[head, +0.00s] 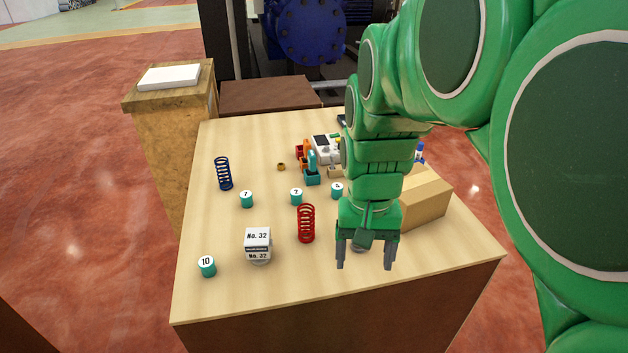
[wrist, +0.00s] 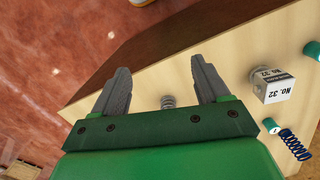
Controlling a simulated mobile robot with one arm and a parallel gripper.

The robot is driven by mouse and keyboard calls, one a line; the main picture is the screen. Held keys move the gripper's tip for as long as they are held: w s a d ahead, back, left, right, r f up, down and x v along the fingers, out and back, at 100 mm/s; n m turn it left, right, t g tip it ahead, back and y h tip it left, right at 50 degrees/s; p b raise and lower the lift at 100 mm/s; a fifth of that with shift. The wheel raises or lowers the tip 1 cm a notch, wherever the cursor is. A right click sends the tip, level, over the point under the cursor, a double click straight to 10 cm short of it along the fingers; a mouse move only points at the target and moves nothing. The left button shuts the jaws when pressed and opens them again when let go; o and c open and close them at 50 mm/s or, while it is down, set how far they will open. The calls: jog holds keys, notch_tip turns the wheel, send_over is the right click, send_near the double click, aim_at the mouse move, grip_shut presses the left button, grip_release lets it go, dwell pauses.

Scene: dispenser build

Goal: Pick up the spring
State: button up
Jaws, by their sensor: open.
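Three springs show. A red spring (head: 306,223) stands upright on the table, just left of my gripper (head: 364,266) in the head view. A blue spring (head: 223,173) stands at the table's left; it also shows at the lower right of the wrist view (wrist: 295,145). A small grey spring (wrist: 168,101) shows between my fingers in the wrist view; in the head view it is mostly hidden behind my gripper. My gripper is open, pointing down above the table, with nothing held between its fingers (wrist: 160,66). The red spring is not seen in the wrist view.
A white cube marked No. 32 (head: 258,241) sits on a grey base left of the red spring. Numbered teal cylinders (head: 207,266) stand around the table (head: 300,285). A cardboard box (head: 425,197) is behind my wrist.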

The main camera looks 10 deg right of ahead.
jog(key=w+d+m, duration=0.1)
jog(key=w+d, duration=0.1)
jog(key=w, duration=0.3)
jog(key=w+d+f+m, duration=0.1)
jog(key=w+d, duration=0.1)
jog(key=w, duration=0.3)
jog(key=w+d+m+t, duration=0.1)
jog(key=w+d, duration=0.1)
jog(key=w, duration=0.3)
jog(key=shift+w+d+f+m, duration=0.2)
jog(key=shift+w+d+m, duration=0.1)
jog(key=shift+w, duration=0.1)
jog(key=shift+w+f, duration=0.1)
notch_tip(320, 180, down, 2)
jog(key=shift+f, duration=0.1)
jog(key=f, duration=0.5)
jog(key=shift+s+a, duration=0.25)
jog(key=shift+a, duration=0.05)
jog(key=shift+f, duration=0.25)
jog(key=shift+c, duration=0.4)
jog(key=c, duration=1.1)
